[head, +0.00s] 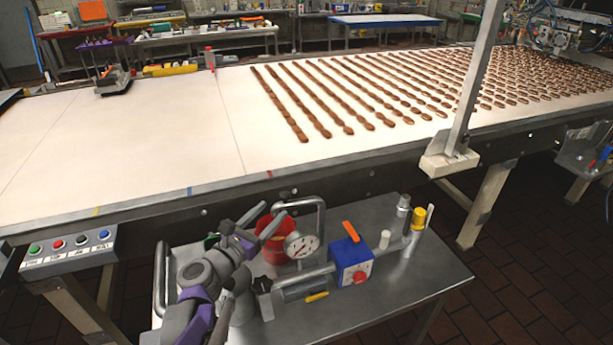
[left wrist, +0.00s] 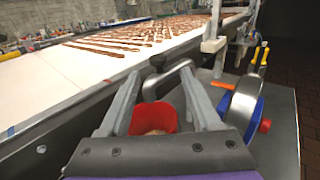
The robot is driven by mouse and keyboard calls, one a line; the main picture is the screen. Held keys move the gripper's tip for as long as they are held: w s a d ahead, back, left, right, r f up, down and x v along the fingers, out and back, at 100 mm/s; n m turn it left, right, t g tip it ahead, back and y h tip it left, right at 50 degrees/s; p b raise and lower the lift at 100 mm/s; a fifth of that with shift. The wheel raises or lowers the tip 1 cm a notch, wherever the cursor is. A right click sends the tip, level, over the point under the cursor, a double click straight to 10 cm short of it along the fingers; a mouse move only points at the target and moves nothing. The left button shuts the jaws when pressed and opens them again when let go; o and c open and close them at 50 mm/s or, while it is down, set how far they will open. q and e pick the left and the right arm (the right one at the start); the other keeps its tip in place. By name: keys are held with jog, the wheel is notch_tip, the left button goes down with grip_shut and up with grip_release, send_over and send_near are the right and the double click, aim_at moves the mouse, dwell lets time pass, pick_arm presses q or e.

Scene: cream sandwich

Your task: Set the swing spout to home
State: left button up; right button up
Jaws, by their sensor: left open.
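The swing spout appears to be the bent grey metal pipe (head: 318,204) rising above the steel cart, behind the round dial gauge (head: 300,246). In the left wrist view the bent pipe (left wrist: 172,77) shows beyond my fingers, with a dark knob near its left end. My left gripper (head: 272,213) is open, its fingers reaching over the red cup (head: 266,228). In the left wrist view the two fingers (left wrist: 162,75) stand apart on either side of the red cup (left wrist: 142,120), which has something pale brown inside. I cannot tell whether a finger touches the pipe. My right gripper is out of view.
The steel cart (head: 405,268) carries a blue box (head: 350,262) with an orange lever and a yellow-capped post (head: 418,218). The white conveyor (head: 120,150) with rows of brown pieces runs behind. A button panel (head: 70,248) is at left. The cart's front right is clear.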

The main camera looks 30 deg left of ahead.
aim_at(288, 192)
pick_arm(q)
jog(key=shift+w+a+r, duration=0.2)
jog(key=shift+w, duration=0.2)
jog(key=w, duration=1)
jog(key=shift+a+p, duration=0.15)
jog(key=shift+p, duration=0.15)
grip_shut()
dwell(0.7)
